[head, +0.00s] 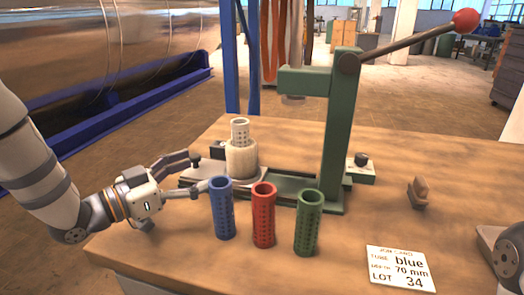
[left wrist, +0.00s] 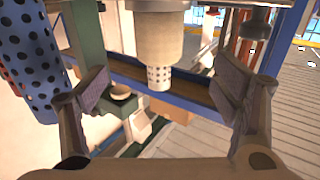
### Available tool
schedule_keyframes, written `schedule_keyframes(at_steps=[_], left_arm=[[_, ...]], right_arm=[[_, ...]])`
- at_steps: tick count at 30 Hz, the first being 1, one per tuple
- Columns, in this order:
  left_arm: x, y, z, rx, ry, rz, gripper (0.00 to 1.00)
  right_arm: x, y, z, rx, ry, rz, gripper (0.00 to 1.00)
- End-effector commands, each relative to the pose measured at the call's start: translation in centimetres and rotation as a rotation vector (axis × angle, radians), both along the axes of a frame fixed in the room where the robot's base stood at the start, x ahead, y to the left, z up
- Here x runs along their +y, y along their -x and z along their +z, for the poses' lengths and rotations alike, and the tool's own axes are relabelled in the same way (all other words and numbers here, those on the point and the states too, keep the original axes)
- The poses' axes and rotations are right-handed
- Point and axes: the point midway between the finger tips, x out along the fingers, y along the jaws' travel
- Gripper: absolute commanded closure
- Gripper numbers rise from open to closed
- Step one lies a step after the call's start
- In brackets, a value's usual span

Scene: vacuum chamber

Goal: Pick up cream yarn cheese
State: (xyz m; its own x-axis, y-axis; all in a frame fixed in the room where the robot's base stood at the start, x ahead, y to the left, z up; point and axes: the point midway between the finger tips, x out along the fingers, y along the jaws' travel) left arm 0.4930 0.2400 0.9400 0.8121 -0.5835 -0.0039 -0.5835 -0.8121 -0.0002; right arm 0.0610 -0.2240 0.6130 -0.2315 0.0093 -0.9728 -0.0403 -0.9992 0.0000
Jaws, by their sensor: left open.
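The cream yarn cheese (head: 241,160) is a thick cream cylinder wound around a pale perforated tube that sticks out of its top. It stands upright on the metal plate at the press base. In the left wrist view, the cheese (left wrist: 158,38) appears upside down, centred between the fingers at the top. My left gripper (head: 200,173) comes from the left and is open and empty. Its fingertips, also in the left wrist view (left wrist: 163,90), point at the cheese and appear short of it. My right gripper is not in view; only part of my right arm shows at the right edge.
A green press (head: 340,130) with a red-knobbed lever stands behind. Blue (head: 222,210), red (head: 263,215) and green (head: 308,224) perforated tubes stand in front, the blue one close to my left gripper. A card (head: 400,268) and a brush-like item (head: 419,193) lie right.

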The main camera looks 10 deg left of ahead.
Motion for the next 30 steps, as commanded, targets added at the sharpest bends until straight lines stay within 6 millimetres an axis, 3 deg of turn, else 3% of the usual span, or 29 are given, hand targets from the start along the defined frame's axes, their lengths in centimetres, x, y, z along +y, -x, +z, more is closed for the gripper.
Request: schedule_keyframes(at_steps=[3,9,21,29,30], left_arm=[[-0.5,-0.7,-0.2,0.002,-0.001,-0.003,0.18],[-3.2,-4.2,-0.4,0.004,-0.002,-0.003,0.18],[-6.9,-9.3,-0.6,0.003,-0.001,-0.001,0.18],[-7.2,-9.7,-0.3,0.001,0.001,0.000,0.18],[-7.2,-9.7,-0.3,0.001,0.001,0.000,0.27]], right_arm=[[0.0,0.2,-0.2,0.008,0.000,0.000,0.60],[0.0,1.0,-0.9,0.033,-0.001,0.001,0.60],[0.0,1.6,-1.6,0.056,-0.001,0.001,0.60],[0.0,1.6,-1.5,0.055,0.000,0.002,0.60],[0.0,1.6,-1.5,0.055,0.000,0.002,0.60]])
